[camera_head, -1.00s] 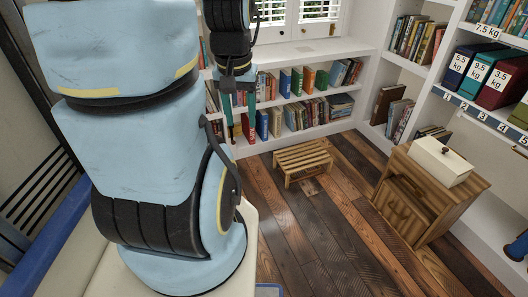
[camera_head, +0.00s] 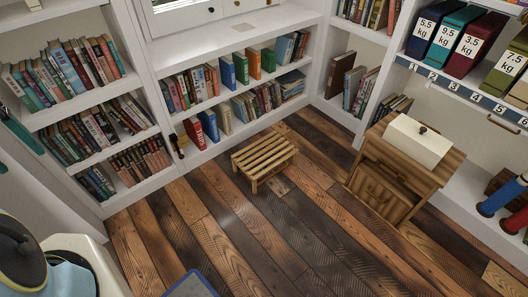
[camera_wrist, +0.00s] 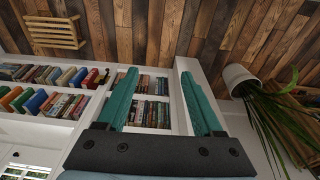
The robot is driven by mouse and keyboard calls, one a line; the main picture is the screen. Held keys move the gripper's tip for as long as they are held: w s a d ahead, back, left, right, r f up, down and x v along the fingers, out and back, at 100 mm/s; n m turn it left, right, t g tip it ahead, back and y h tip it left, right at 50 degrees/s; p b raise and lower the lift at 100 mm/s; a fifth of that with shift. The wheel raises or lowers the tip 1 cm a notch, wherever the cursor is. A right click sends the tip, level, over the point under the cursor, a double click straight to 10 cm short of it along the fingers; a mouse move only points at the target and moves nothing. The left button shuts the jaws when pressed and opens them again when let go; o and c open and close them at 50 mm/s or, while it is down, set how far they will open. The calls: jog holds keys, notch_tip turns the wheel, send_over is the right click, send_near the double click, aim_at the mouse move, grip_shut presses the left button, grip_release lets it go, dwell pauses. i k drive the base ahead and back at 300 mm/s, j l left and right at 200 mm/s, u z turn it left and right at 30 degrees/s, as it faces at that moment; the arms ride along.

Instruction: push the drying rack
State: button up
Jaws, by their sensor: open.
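The drying rack is a low wooden slatted stand (camera_head: 264,157) on the plank floor, in front of the low bookshelf in the head view. It also shows at the upper left of the wrist view (camera_wrist: 53,33). My gripper (camera_wrist: 159,74) is open, with its two teal fingers apart and nothing between them. It is well away from the rack, which lies off to the left of the fingers in the wrist view.
A wooden cabinet (camera_head: 380,197) with a white lidded box (camera_head: 417,142) on top stands right of the rack. Bookshelves line the walls. A potted plant (camera_wrist: 237,77) shows in the wrist view. The floor in front of the rack is clear.

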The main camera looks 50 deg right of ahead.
aim_at(295, 152)
jog(key=l+u, duration=0.15)
jog(key=l, duration=0.45)
jog(key=l+u, duration=0.15)
jog(key=l, duration=0.45)
jog(key=k+l+u, duration=0.15)
jog(key=l, duration=0.45)
jog(key=k+l+u, duration=0.15)
jog(key=l, duration=0.4)
